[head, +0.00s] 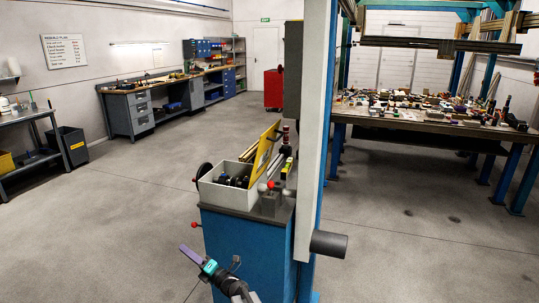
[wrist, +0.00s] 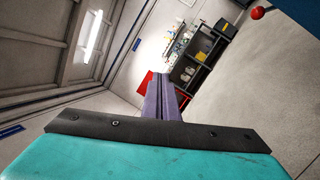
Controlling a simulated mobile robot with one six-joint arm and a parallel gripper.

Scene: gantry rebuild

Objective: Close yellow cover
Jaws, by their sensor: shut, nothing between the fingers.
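The yellow cover (head: 262,153) stands raised and tilted at the right side of an open light-grey box (head: 212,192) in the head view. Dark parts lie inside the box. The box sits on the dark top of a blue cabinet. My gripper (head: 182,248), with purple fingers and a teal body, is in front of the cabinet, low and to the left, below the level of the box and apart from the cover. Its fingers are shut and empty; they also show in the wrist view (wrist: 160,85). The cover does not show in the wrist view.
The blue cabinet (head: 232,255) has a red-knobbed lever (head: 194,224) at its left. A black wheel (head: 204,172) is beside the box. A grey-white post (head: 316,130) rises close to the right of the cover. Open floor (head: 120,220) lies to the left.

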